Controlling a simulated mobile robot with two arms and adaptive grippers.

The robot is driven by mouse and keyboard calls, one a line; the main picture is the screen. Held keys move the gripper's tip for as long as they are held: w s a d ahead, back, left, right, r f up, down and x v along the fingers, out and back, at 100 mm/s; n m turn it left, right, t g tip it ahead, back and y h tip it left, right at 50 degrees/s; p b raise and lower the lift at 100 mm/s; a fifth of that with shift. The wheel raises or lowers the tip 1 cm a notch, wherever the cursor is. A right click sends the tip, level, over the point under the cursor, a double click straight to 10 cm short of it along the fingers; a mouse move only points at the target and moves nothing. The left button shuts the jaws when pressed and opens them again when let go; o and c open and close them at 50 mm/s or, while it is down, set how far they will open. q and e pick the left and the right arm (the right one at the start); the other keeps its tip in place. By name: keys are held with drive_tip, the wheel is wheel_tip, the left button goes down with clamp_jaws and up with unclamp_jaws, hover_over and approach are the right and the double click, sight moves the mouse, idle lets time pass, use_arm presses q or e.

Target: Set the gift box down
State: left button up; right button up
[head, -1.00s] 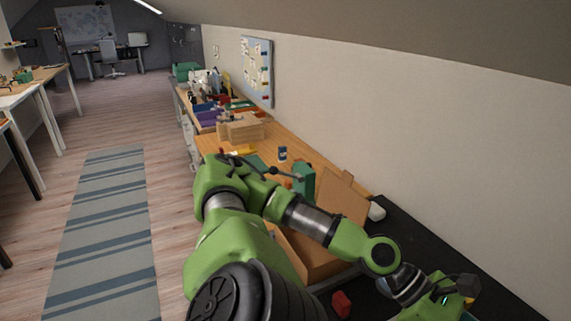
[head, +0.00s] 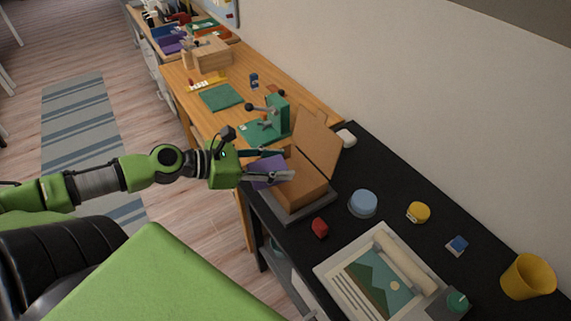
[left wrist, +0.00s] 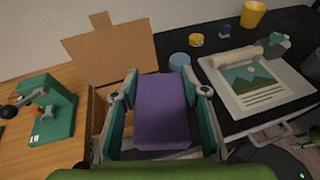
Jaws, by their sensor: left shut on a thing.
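A purple gift box (head: 265,173) is held between the fingers of my left gripper (head: 281,165). In the left wrist view the purple box (left wrist: 162,108) lies between the two green-padded fingers. My left gripper reaches in from the left, at the near left edge of an open brown cardboard box (head: 297,193). The cardboard box stands on a grey tray on the black table (head: 376,156), with its flap raised. In the head view I cannot tell whether the purple box touches the cardboard box. My right gripper is not in view.
A red object (head: 320,228), a blue round tin (head: 363,203), a yellow roll (head: 418,212), a small blue block (head: 457,245) and a yellow cup (head: 528,277) stand on the black table. A printer-like device with a landscape picture (head: 370,284) is in front. A green press (head: 277,116) stands on the wooden bench.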

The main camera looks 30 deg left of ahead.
use_arm(q)
drive_tip(key=w+a+r+n+t+y+p, duration=0.1)
drive_tip(key=a+r+n+y+p, duration=0.15)
drive_tip(key=a+p, duration=0.55)
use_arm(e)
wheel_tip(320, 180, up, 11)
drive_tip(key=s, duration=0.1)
use_arm(q)
drive_tip(key=shift+n+y, duration=0.25)
drive_tip(key=w+f+b, duration=0.3)
drive_tip(key=w+b, duration=0.1)
drive_tip(key=w+d+f+b, duration=0.1)
drive_tip(key=w+f+b, duration=0.3)
drive_tip(key=w, duration=0.1)
drive_tip(key=w+f+b, duration=0.4)
drive_tip(key=w+b, duration=0.1)
drive_tip(key=shift+w+d, duration=0.15)
drive_tip(key=shift+d, duration=0.05)
wheel_tip(320, 180, down, 3)
drive_tip(key=b, duration=0.4)
drive_tip(key=shift+r, duration=0.1)
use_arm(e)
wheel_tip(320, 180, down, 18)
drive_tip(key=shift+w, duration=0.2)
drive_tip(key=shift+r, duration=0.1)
